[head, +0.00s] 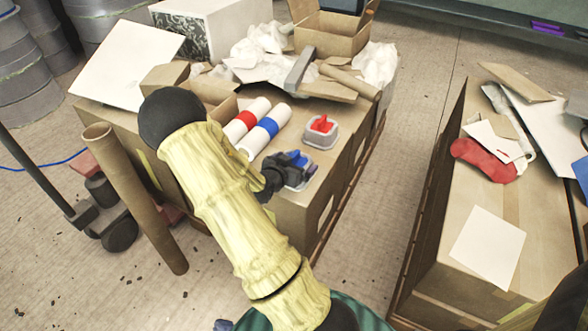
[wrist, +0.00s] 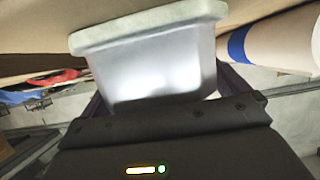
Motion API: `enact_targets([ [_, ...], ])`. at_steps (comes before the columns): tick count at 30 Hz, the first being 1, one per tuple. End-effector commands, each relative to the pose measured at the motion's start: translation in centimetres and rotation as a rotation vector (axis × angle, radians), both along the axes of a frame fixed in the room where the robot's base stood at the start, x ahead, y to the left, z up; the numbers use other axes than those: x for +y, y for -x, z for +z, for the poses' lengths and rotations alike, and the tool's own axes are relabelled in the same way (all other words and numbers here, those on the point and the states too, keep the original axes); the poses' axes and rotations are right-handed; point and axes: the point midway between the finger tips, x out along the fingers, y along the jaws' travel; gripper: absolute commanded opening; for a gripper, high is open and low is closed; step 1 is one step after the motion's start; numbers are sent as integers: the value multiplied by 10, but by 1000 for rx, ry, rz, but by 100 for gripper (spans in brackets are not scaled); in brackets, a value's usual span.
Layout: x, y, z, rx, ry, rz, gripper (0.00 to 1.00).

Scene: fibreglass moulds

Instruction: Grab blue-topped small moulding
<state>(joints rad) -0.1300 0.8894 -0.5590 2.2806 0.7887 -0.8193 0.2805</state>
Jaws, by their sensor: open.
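The blue-topped small moulding (head: 300,176) sits near the front right of the cardboard-covered stack, a pale tray-like piece with blue on top. My gripper (head: 290,166) is over it in the head view and hides part of it. In the wrist view a pale moulding with a thick rim (wrist: 150,75) fills the space in front of my gripper (wrist: 165,95). A dark finger shows at each side of it; the fingers are open. I cannot tell whether they touch it.
A red-topped moulding (head: 320,131) stands just behind. Rolls with a red band (head: 246,119) and a blue band (head: 265,130) lie to the left. Cardboard and plastic scraps crowd the back. A cardboard tube (head: 135,200) leans at the left. A clear aisle separates the right-hand stack (head: 420,270).

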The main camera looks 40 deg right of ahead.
Motion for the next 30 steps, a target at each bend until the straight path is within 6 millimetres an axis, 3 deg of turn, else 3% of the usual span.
enact_targets([
  [6,0,0,0,0,0,0,100],
  [13,0,0,0,0,1,0,60],
  [23,0,0,8,-1,1,0,60],
  [30,0,-1,50,-7,1,-1,60],
])
